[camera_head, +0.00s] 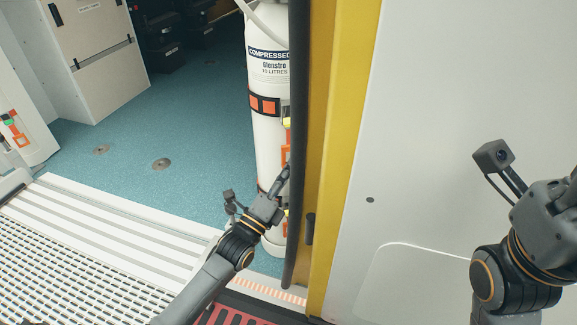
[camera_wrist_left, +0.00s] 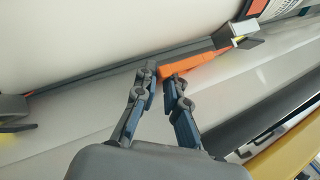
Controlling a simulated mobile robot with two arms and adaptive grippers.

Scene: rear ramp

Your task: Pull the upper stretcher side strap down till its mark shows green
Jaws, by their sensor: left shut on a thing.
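A white gas cylinder (camera_head: 268,150) stands upright behind the yellow door post. A dark upper strap (camera_head: 250,101) crosses it, with orange-red squares (camera_head: 264,104) on its front. No green shows on that strap. Beside them is a buckle with a yellow part (camera_head: 286,123), and an orange strap tail (camera_head: 286,153) hangs below. My left gripper (camera_head: 284,174) is at the tail's lower end, shut on it. In the left wrist view, the fingertips (camera_wrist_left: 161,80) close at the end of the orange tail (camera_wrist_left: 200,70), which runs to a metal buckle (camera_wrist_left: 236,30).
The yellow post (camera_head: 335,130) with its black edge seal (camera_head: 298,130) stands close right of my left gripper. A white panel (camera_head: 440,110) fills the right. Blue floor (camera_head: 190,120) is open to the left, beyond a ribbed sill (camera_head: 120,220). A white cabinet (camera_head: 98,50) stands at back left.

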